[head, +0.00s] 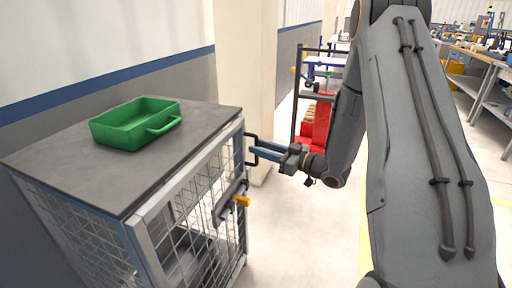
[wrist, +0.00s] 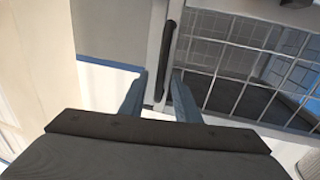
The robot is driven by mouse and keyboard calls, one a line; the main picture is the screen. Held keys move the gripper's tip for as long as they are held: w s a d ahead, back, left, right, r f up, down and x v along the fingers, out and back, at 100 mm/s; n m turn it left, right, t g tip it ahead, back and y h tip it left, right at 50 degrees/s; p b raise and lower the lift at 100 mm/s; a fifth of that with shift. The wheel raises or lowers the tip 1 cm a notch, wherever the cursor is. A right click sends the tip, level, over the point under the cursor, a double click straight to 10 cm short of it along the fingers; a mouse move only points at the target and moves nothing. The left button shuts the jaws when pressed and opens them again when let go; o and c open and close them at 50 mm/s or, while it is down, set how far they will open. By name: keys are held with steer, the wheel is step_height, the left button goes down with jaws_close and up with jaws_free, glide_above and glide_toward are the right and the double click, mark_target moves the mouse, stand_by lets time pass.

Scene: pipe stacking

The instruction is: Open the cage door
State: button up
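The wire-mesh cage (head: 72,181) stands on the left in the head view under a dark grey top. Its mesh door (head: 190,196) faces right and looks shut. The black vertical door handle (head: 248,158) is at the door's far edge, and shows upright in the wrist view (wrist: 169,48). A grey latch with a yellow-orange knob (head: 241,201) sits nearer on the door. My gripper (head: 256,148) is open at the handle. In the wrist view its two blue fingers (wrist: 159,72) lie on either side of the handle bar, with gaps visible; contact cannot be told.
A green tray (head: 112,133) lies on the cage top (head: 60,165). A pale pillar (head: 245,60) stands behind the cage. A red object (head: 321,118) and dark rack are beyond my arm. Workbenches (head: 480,58) are far right. The floor right of the cage (head: 300,230) is clear.

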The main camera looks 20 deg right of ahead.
steer(key=shift+x, duration=1.05)
jaws_close()
